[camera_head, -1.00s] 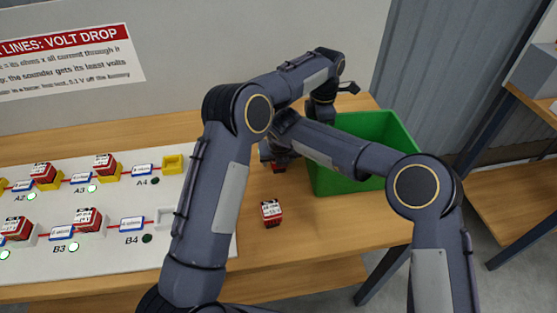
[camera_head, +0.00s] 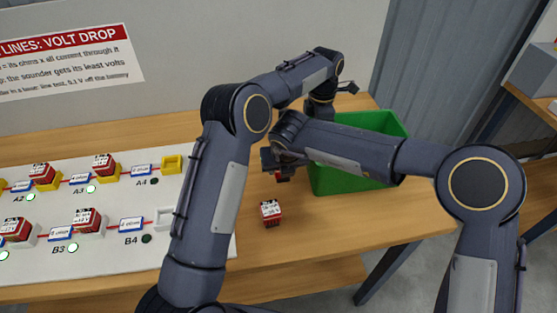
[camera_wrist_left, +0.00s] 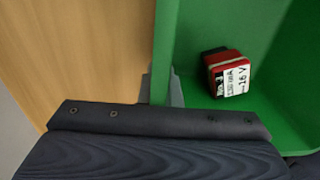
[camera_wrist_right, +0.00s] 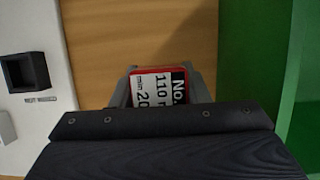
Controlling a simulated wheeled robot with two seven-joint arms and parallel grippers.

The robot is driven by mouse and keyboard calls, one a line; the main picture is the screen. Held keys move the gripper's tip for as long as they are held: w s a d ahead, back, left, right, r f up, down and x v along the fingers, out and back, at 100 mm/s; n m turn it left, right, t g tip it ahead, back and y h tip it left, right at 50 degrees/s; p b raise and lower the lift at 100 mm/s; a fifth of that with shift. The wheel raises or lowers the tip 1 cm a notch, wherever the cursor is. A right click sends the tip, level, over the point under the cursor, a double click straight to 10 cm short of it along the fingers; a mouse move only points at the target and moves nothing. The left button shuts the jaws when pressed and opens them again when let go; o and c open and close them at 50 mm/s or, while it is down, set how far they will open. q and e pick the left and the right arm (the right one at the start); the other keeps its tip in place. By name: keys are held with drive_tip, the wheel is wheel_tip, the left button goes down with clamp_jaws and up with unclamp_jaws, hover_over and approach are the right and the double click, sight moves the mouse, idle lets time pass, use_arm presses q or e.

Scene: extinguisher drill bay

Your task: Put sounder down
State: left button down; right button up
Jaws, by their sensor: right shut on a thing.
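My right gripper (camera_wrist_right: 160,88) is shut on a red sounder (camera_wrist_right: 158,90) with a white and black label, its fingers on both sides. In the head view this sounder (camera_head: 283,176) shows small beneath my right gripper (camera_head: 280,165), left of the green bin (camera_head: 345,180); whether it touches the table is unclear. My left gripper (camera_wrist_left: 162,90) has its fingers close together on both sides of the bin's wall. A red sounder (camera_wrist_left: 228,73) marked 16 V lies inside the bin. Another sounder (camera_head: 271,212) stands on the table in front.
A white board (camera_head: 110,258) with rows of sockets and red sounders lies at the left. The yellow socket (camera_head: 173,164) by A4 and the pale socket (camera_head: 165,216) by B4 are empty.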

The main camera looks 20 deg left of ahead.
drive_tip(key=s+d+r, duration=0.4)
drive_tip(key=s, duration=0.2)
drive_tip(key=w+d+r+m, duration=0.2)
drive_tip(key=w+d+r, duration=0.3)
drive_tip(key=d+r, duration=0.35)
drive_tip(key=w+d+f+n, duration=0.1)
drive_tip(key=w+d+f, duration=0.25)
drive_tip(key=w, duration=0.45)
drive_tip(key=w+d+f, duration=0.2)
drive_tip(key=w+d, duration=0.2)
drive_tip(key=w, duration=0.5)
drive_tip(key=shift+n, duration=0.3)
drive_tip(key=f, duration=0.3)
drive_tip(key=w+d+f, duration=0.1)
drive_tip(key=f, duration=0.1)
drive_tip(key=shift+f, duration=2.75)
